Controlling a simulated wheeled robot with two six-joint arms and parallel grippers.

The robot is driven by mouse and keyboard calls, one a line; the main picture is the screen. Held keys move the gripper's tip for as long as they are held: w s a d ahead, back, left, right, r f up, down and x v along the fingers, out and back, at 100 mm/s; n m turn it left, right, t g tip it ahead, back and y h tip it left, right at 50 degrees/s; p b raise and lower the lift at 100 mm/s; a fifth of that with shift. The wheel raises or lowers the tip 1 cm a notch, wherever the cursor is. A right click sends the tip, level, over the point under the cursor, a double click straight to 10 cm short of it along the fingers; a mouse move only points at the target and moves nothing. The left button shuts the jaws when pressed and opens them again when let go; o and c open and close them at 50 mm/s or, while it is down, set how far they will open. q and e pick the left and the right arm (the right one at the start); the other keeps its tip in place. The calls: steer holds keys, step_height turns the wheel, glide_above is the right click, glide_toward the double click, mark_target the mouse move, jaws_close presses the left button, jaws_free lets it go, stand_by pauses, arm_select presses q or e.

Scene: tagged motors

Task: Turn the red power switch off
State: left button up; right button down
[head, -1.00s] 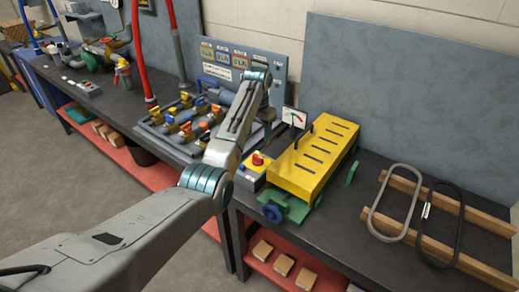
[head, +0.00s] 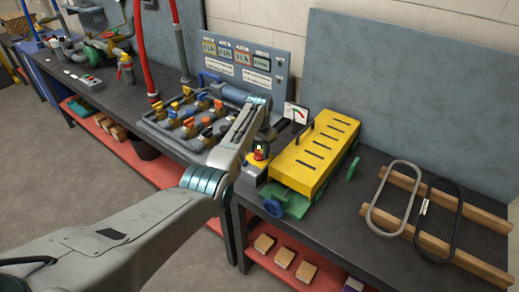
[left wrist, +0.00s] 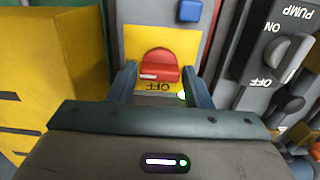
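The red power switch (left wrist: 158,66) is a rounded red knob on a yellow plate (left wrist: 188,42). The word OFF shows upside down on the plate, on the near side of the knob in the left wrist view. In the head view the switch (head: 258,154) sits on a small grey box at the bench front. My left gripper (left wrist: 160,70) is open, one finger on each side of the knob, with small gaps seeming to show. In the head view the left gripper (head: 263,147) is over the box and partly hides it. My right gripper is not in view.
A valve board (head: 180,125) is to the left. A blue button (left wrist: 188,11) and a PUMP knob (left wrist: 287,53) are near the switch. Two loops (head: 395,200) lie on wooden bars at right.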

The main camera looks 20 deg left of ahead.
arm_select(q)
steer(key=c, duration=0.6)
steer(key=shift+o, duration=0.2)
steer(key=shift+r+n, duration=0.1)
steer(key=shift+n, duration=0.2)
steer(key=shift+n+p, duration=0.75)
steer(key=shift+n, duration=0.25)
steer(key=n+p, duration=0.1)
steer(key=n, duration=0.3)
steer(key=shift+p, duration=0.3)
steer(key=n+p, duration=0.1)
steer(key=n, duration=0.4)
steer(key=shift+n, duration=0.4)
steer(key=n, duration=0.5)
steer(key=shift+p, duration=0.35)
steer(key=shift+n, duration=0.4)
